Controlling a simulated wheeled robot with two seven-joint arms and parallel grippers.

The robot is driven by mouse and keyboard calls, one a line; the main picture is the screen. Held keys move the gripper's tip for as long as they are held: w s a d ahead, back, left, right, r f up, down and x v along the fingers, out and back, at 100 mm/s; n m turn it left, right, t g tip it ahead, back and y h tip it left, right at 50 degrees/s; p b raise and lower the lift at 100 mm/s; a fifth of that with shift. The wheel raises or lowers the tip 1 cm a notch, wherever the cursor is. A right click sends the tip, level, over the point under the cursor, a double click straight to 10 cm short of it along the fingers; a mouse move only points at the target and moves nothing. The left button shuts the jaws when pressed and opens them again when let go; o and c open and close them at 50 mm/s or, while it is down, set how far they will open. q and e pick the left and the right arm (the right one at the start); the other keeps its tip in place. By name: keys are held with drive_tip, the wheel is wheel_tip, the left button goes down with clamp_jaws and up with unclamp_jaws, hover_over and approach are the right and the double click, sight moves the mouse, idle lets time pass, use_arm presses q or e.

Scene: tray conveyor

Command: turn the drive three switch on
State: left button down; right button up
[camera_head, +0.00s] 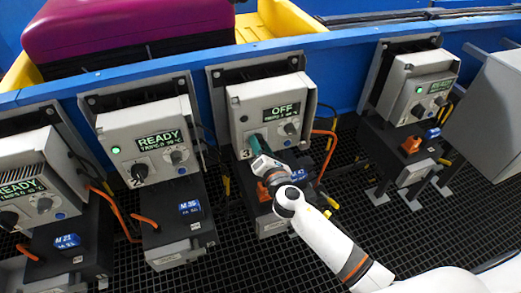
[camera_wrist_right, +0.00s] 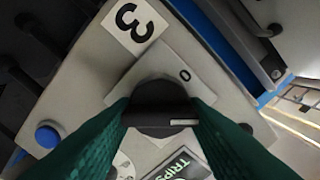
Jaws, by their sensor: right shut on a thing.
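The drive three box (camera_head: 270,106) is the light grey one marked 3, with a display (camera_head: 281,112) that reads OFF. Its black rotary switch (camera_wrist_right: 160,108) shows in the right wrist view, below a 0 mark on a grey plate. My right gripper (camera_head: 254,143) reaches the lower left of the box face. In the right wrist view its two green fingers (camera_wrist_right: 160,118) sit on either side of the switch knob and are shut on it. The knob's white line (camera_wrist_right: 184,122) points to the right in that view. In the head view the gripper hides the switch. My left gripper is not in view.
Neighbouring drive boxes (camera_head: 148,143), (camera_head: 422,88) and (camera_head: 30,190) have displays reading READY. Orange cables hang between the units. A blue conveyor side (camera_head: 345,60) runs behind, with a purple case (camera_head: 130,30) in a yellow tray (camera_head: 290,18). Black grating (camera_head: 340,190) lies below.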

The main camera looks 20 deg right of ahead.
drive_tip(key=m+b, duration=0.1)
drive_tip(key=m, duration=0.3)
drive_tip(key=shift+f+m, duration=0.1)
drive_tip(key=shift+m, duration=0.3)
drive_tip(key=shift+m+b, duration=0.55)
drive_tip(key=shift+m, duration=1.35)
drive_tip(key=shift+d, duration=0.1)
drive_tip(key=o, duration=1)
drive_tip(key=s+b, duration=0.1)
drive_tip(key=s, duration=1.1)
drive_tip(key=shift+d, duration=0.2)
